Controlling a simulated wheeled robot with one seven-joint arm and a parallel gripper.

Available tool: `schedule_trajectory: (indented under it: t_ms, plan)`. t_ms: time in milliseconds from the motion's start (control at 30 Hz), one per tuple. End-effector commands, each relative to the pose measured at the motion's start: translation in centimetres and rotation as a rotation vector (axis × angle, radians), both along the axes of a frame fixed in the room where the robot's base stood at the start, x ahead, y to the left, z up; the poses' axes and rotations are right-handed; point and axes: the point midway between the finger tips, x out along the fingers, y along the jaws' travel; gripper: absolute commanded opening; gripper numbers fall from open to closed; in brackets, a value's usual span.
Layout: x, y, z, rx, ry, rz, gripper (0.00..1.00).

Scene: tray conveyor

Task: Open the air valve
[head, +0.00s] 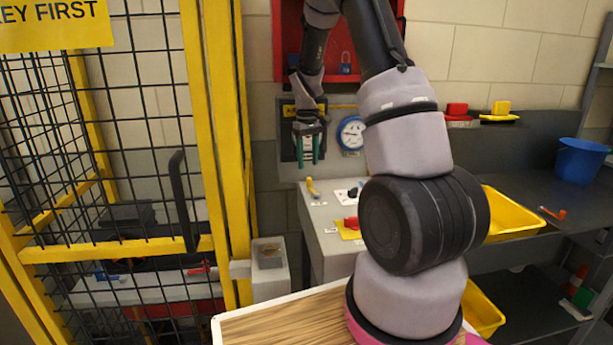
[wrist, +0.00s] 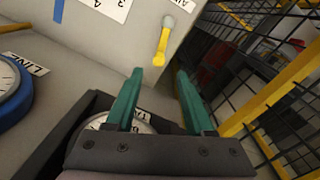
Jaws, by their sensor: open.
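A yellow valve lever (head: 311,187) stands at the left of the grey console top in the head view. It also shows in the wrist view, where the yellow lever (wrist: 161,45) with a round grey hub sits beside a partly cut-off label starting "AI". My gripper (head: 308,150) is open, its green fingers in front of the wall panel, above and behind the lever in the picture. In the wrist view my gripper (wrist: 160,80) has nothing between its fingertips, and the lever lies beyond them, apart from them.
A blue-rimmed gauge (head: 351,133) is on the wall beside my gripper. The console also has a red switch on a yellow plate (head: 350,230). A yellow-framed mesh fence (head: 215,130) stands at the left. A yellow tray (head: 515,215) and blue bucket (head: 580,160) are at the right.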

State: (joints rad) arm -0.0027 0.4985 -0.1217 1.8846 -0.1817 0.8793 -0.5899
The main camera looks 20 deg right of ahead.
Motion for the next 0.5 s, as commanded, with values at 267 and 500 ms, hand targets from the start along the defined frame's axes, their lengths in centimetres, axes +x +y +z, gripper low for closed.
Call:
schedule_trajectory:
  t_ms: [267,500]
  plan:
    - [0.0,-0.1,-4.6,0.001,0.002,0.0,0.53]
    - [0.0,-0.1,-5.7,0.0,-0.001,-0.001,0.53]
